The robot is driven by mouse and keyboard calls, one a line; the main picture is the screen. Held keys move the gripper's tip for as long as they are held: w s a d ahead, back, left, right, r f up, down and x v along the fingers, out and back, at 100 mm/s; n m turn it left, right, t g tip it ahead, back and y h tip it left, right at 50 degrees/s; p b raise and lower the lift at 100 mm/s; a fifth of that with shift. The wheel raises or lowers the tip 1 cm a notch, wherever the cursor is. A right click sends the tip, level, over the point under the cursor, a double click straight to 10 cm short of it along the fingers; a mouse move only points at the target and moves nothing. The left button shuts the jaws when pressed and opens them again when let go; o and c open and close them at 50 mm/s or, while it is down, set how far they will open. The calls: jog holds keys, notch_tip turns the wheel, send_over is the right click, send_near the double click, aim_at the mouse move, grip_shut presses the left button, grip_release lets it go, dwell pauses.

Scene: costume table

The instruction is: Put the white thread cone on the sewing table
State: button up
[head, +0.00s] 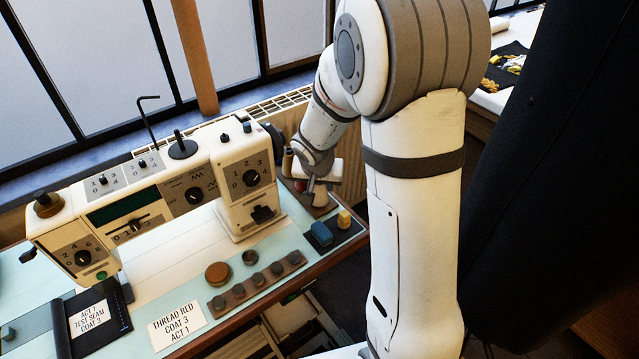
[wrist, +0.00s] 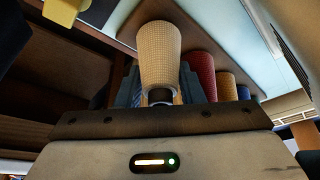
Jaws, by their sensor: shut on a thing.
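The white thread cone (wrist: 160,50) fills the upper middle of the wrist view, its textured surface between the dark fingers of my gripper (wrist: 160,88). My gripper is shut on it. In the head view my gripper (head: 318,188) is low at the right end of the sewing table (head: 175,265), beside the sewing machine's right end. The cone is hard to make out there. I cannot tell whether it touches the surface under it. A red cone (wrist: 202,72) stands close to its right in the wrist view.
An orange cone (wrist: 227,88) and a blue cone (wrist: 243,92) line up beyond the red one. The sewing machine (head: 190,195) takes up the table's back. Blue and yellow blocks (head: 321,234) lie near the right corner. A button strip (head: 258,279) and label cards (head: 178,322) lie in front.

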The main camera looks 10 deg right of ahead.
aim_at(318, 200)
jog(key=o, duration=1.1)
jog(key=p+v, duration=0.1)
jog(key=v, duration=0.6)
jog(key=shift+s+r, duration=0.15)
jog(key=shift+r, duration=0.2)
jog(key=s+r+n+p, duration=0.1)
jog(key=s+r, duration=0.3)
jog(key=s, duration=0.2)
jog(key=s+r+n+g+y+p, duration=0.1)
jog(key=s+r+n, duration=0.1)
jog(key=s+r, duration=0.2)
jog(key=s+d+r+n+p, duration=0.1)
jog(key=s+r, duration=0.3)
jog(key=s, duration=0.6)
jog(key=shift+s+g+y+p, duration=0.15)
jog(key=shift+g+y+p, duration=0.15)
jog(key=shift+y+p, duration=0.15)
